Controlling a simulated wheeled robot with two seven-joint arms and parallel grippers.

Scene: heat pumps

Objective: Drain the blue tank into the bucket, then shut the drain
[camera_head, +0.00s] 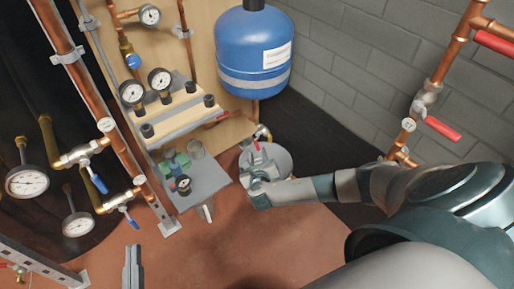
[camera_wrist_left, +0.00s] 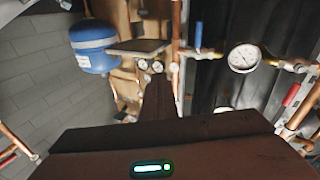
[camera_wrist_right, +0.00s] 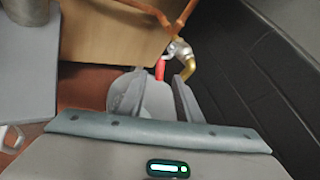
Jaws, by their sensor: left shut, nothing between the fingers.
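The blue tank (camera_head: 253,50) hangs on the wooden panel. Below it is a drain valve (camera_head: 263,132) with a red handle (camera_head: 257,145). The round grey bucket (camera_head: 280,160) stands on the floor under the valve. My right gripper (camera_head: 257,168) is above the bucket, close to the handle. In the right wrist view its fingers (camera_wrist_right: 156,95) are apart, with the red handle (camera_wrist_right: 160,70) just beyond them and the brass spout (camera_wrist_right: 188,68) to the right. I see no clear water stream. My left gripper (camera_head: 133,268) is shut and empty, far from the valve.
A grey shelf (camera_head: 195,186) with small items stands left of the bucket. Copper pipes with blue-handled valves (camera_head: 97,182) and gauges (camera_head: 27,182) are at left. A red-handled valve (camera_head: 442,128) is on the right pipe. The front floor is clear.

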